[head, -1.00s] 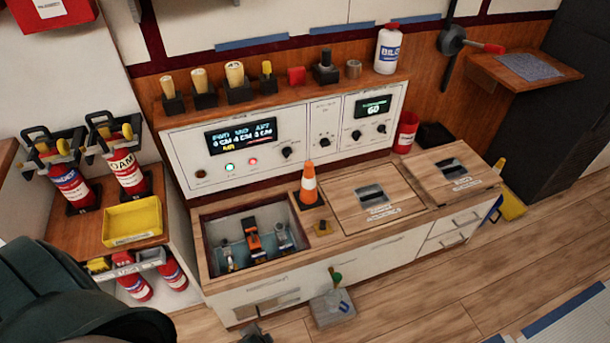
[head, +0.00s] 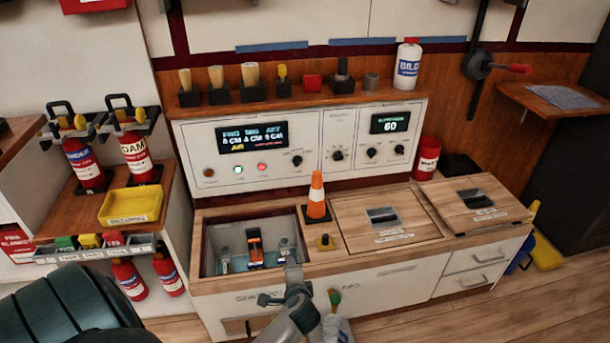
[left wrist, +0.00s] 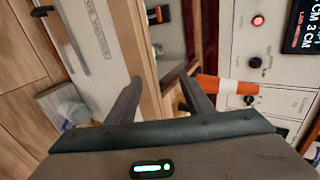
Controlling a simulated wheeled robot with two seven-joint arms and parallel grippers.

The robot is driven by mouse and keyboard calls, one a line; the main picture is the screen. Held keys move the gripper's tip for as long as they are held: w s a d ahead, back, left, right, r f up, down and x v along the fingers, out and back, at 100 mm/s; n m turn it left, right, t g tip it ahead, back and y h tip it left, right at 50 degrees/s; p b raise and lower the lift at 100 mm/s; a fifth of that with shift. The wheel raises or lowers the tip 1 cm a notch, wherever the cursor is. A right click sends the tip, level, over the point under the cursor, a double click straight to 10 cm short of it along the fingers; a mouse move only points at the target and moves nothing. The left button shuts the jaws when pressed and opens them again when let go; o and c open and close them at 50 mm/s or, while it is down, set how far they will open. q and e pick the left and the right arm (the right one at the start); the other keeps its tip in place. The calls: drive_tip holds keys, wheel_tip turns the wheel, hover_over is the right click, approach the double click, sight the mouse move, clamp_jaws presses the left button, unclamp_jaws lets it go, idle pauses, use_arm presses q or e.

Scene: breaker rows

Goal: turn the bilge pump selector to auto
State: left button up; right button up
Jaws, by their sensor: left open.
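The white control panel (head: 300,190) stands at the back of the counter. It has several black knobs: one right of the left display (head: 297,160), one in the middle section (head: 337,155), and two under the right display (head: 371,152) and (head: 399,149). Their labels are too small to read, so I cannot tell which is the bilge pump selector or its setting. My left gripper (head: 280,288) is at the counter's front edge, below and in front of the panel, touching no knob. In the left wrist view its fingers (left wrist: 162,80) are apart and empty. My right gripper is not visible.
An orange and white cone (head: 316,197) stands on the counter before the panel. Left of it is an open sunken bin (head: 207,250) with several items; right are hatch lids (head: 355,207). A shelf (head: 300,98) above carries several handles. Fire extinguishers (head: 85,160) stand left.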

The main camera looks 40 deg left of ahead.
use_arm(q)
drive_tip(key=w+a+r+m+t+y+b, duration=0.1)
drive_tip(key=w+a+r+m+t+y, duration=0.1)
drive_tip(key=w+r, duration=0.5)
drive_tip(key=w+a+r+m+t+y+b, duration=0.1)
drive_tip(key=w+a+r+m+t+y, duration=0.1)
drive_tip(key=w+r+m, duration=0.4)
drive_tip(key=w+a+y, duration=0.1)
drive_tip(key=w+a, duration=0.1)
drive_tip(key=w, duration=0.2)
drive_tip(key=shift+a+r+m, duration=0.15)
drive_tip(key=shift+r+m, duration=0.15)
drive_tip(key=shift+r, duration=0.1)
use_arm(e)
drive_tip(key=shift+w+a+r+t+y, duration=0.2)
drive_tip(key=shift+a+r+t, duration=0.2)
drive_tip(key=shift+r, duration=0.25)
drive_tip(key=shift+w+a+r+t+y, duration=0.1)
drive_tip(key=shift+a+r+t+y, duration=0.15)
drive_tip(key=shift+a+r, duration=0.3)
